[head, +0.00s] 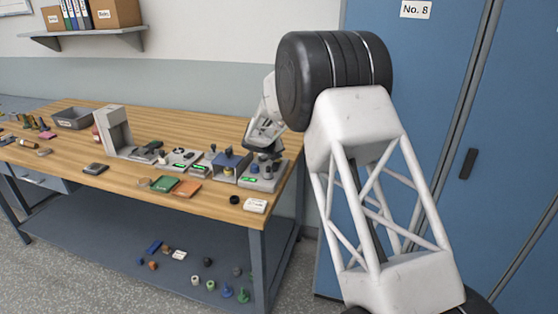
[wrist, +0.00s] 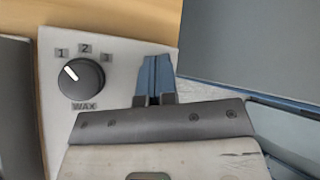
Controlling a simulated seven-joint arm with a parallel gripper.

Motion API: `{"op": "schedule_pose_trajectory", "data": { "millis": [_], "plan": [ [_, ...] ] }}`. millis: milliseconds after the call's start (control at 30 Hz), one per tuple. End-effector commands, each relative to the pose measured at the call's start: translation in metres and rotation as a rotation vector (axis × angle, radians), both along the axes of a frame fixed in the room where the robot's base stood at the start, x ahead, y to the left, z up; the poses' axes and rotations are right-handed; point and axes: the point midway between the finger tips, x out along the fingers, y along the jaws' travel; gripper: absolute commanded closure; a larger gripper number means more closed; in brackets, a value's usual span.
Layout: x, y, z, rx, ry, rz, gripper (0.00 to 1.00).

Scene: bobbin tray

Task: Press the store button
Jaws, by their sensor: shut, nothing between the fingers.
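My gripper (head: 263,146) is above the rightmost device (head: 262,184) on the workbench. In the wrist view its blue fingers (wrist: 156,66) are together and empty. They are over the right part of a light panel (wrist: 62,132), to the right of a dark round knob (wrist: 81,79). The knob is marked 1, 2, 3 and WAX, and its white line points to the upper left. I cannot make out a store button; the fingers and the gripper body hide part of the panel. I cannot tell whether the fingertips touch it.
The wooden workbench (head: 215,118) holds a blue-topped device (head: 229,165) just left of the rightmost one. A grey upright stand (head: 114,130), green and orange pieces and a white card (head: 255,205) also lie there. Blue cabinets (head: 425,70) stand close on the right.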

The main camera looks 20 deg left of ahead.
Motion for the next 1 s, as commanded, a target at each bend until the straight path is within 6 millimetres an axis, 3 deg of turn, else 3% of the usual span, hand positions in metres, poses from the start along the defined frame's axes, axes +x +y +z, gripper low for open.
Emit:
{"op": "schedule_pose_trajectory", "data": {
  "millis": [467,1000],
  "plan": [
    [0.0,0.0,-0.001,0.0,0.001,-0.001,1.0],
    [0.0,0.0,0.015,0.0,0.001,-0.001,1.0]
  ]
}}
